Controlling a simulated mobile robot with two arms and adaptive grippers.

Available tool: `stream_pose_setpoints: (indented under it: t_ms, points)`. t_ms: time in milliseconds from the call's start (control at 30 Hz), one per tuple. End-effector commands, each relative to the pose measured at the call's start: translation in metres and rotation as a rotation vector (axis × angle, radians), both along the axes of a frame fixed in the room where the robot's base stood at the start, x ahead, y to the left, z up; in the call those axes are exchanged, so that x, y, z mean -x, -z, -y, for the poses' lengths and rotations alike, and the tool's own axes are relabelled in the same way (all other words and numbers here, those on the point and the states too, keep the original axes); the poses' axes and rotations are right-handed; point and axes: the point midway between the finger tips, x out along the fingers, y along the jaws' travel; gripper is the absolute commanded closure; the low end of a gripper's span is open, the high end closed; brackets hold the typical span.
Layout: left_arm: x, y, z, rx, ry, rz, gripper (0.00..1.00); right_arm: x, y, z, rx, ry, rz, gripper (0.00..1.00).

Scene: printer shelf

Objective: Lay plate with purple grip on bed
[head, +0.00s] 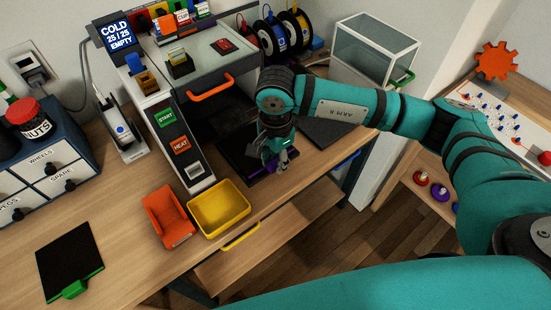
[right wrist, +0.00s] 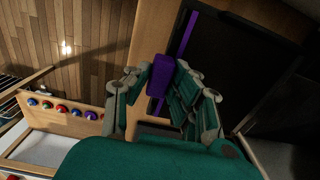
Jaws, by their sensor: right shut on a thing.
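The plate with the purple grip (right wrist: 245,60) is a dark flat sheet with a purple edge strip in the right wrist view. Its purple grip (right wrist: 162,78) sits between the fingers of my right gripper (right wrist: 160,95), which is shut on it. In the head view my right gripper (head: 282,166) points down at the printer's front opening, with the plate's purple edge (head: 257,170) beside it. The dark plate and the printer bed blend in the shadow, and my arm hides part of them. I cannot tell whether the plate touches the bed. My left gripper is out of view.
The printer's control column (head: 175,140) stands left of the opening. An orange bin (head: 168,218) and a yellow bin (head: 220,208) sit in front. A black plate with a green grip (head: 70,262) lies at left. A glass-sided box (head: 373,50) stands behind my arm.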

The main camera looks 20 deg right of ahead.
Motion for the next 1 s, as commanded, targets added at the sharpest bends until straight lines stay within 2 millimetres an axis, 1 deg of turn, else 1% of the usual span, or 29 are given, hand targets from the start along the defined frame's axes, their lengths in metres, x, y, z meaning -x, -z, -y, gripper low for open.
stream_pose_setpoints:
  t_ms: [233,267,400,467,767,867,967,1000]
  points:
    - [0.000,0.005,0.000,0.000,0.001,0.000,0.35,0.000,0.003,0.000,0.000,0.000,0.001,1.00]
    - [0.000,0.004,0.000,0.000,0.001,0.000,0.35,0.000,0.003,0.000,0.000,0.000,0.001,0.77]
    - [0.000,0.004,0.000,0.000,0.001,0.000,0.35,0.000,0.002,0.000,0.000,0.000,0.001,0.59]
    - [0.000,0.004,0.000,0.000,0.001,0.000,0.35,0.000,0.002,0.000,0.000,0.000,0.000,0.51]
    - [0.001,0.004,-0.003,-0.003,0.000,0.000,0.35,0.000,0.001,0.000,0.000,0.000,0.000,0.51]
    - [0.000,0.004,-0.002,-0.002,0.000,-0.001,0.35,-0.001,-0.008,0.000,-0.001,0.000,0.003,0.51]
    - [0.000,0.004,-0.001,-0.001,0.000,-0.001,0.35,-0.001,-0.025,0.000,-0.001,-0.001,0.005,0.51]
    - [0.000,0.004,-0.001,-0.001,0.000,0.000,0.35,-0.001,-0.034,0.000,0.000,-0.001,0.004,0.51]
